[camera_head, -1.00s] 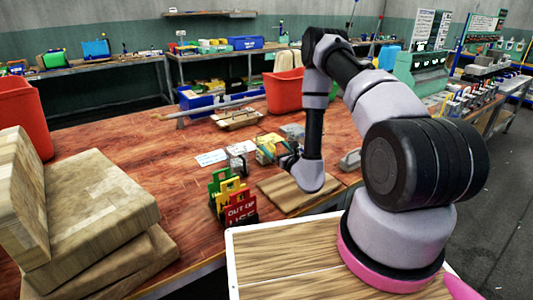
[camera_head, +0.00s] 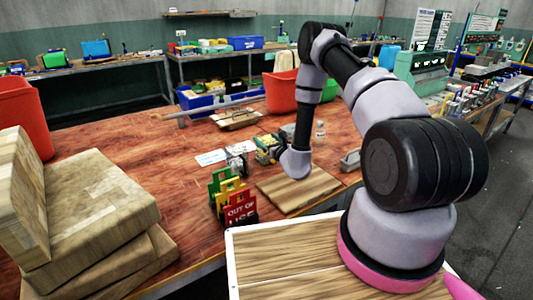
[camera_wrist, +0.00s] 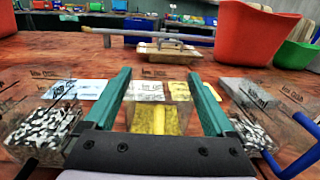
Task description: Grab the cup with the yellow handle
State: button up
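The cup with the yellow handle (camera_wrist: 178,112) is a clear, box-like cup with yellow contents, in the middle of the wrist view. Its yellow handle (camera_wrist: 159,121) points toward my gripper. My gripper (camera_wrist: 159,73) is open, with its two teal fingers reaching along the left and right sides of this cup. A gap shows at the left finger; contact at the right finger is unclear. In the head view, my wrist (camera_head: 296,162) hides part of the cup area.
A cup with black-and-white contents and a dark handle (camera_wrist: 40,130) stands left, and a similar blue-handled cup (camera_wrist: 255,130) stands right. A wooden board (camera_head: 300,188) and an "out of use" sign (camera_head: 240,212) are nearby. A red bin (camera_wrist: 258,35) stands behind.

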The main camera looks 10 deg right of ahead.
grip_shut()
jog(key=shift+r, duration=0.15)
notch_tip(320, 180, up, 10)
jog(key=shift+f, duration=0.25)
dwell(0.5)
jog(key=shift+r, duration=0.1)
